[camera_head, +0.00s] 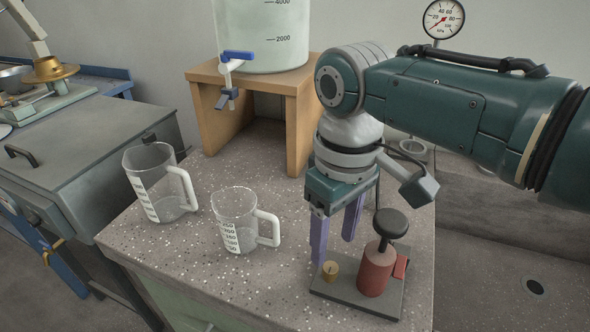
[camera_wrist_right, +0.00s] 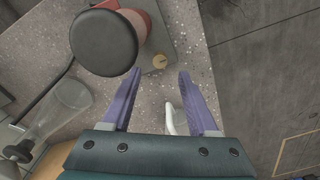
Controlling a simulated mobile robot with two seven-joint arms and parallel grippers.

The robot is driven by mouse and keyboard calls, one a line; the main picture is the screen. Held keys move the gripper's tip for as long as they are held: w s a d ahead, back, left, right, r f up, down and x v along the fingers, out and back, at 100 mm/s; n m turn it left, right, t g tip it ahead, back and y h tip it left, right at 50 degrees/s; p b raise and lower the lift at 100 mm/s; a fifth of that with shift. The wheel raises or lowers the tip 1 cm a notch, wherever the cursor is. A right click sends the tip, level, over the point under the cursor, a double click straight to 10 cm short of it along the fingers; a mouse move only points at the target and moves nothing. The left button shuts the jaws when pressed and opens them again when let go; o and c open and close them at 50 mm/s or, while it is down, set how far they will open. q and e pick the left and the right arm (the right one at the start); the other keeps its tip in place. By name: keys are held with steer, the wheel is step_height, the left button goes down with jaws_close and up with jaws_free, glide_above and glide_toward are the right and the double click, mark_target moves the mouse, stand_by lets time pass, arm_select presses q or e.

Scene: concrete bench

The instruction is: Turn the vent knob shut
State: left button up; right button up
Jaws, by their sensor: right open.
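The vent knob looks to be the small brass knob (camera_head: 330,269) on the left part of a dark grey base plate (camera_head: 340,290). A red cylinder (camera_head: 376,270) with a round black top (camera_head: 391,222) stands on the same plate, right of the knob. My right gripper (camera_head: 333,251) is open and empty, its purple fingers pointing down just above and behind the knob. In the right wrist view the brass knob (camera_wrist_right: 160,62) shows just past and between the fingertips (camera_wrist_right: 160,74), apart from them. My left gripper is not in view.
Two clear measuring jugs, one at the left (camera_head: 160,184) and one nearer the middle (camera_head: 240,221), stand on the speckled bench. A wooden stand (camera_head: 300,115) holds a large container (camera_head: 262,40) with a blue-handled tap (camera_head: 237,56). A pressure gauge (camera_head: 443,19) is at top right.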

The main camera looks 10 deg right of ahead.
mark_target(330, 268)
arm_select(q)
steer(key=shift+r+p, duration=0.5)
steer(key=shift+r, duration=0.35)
arm_select(e)
step_height(330, 268, up, 4)
steer(key=shift+r, duration=0.25)
steer(key=shift+s, duration=0.1)
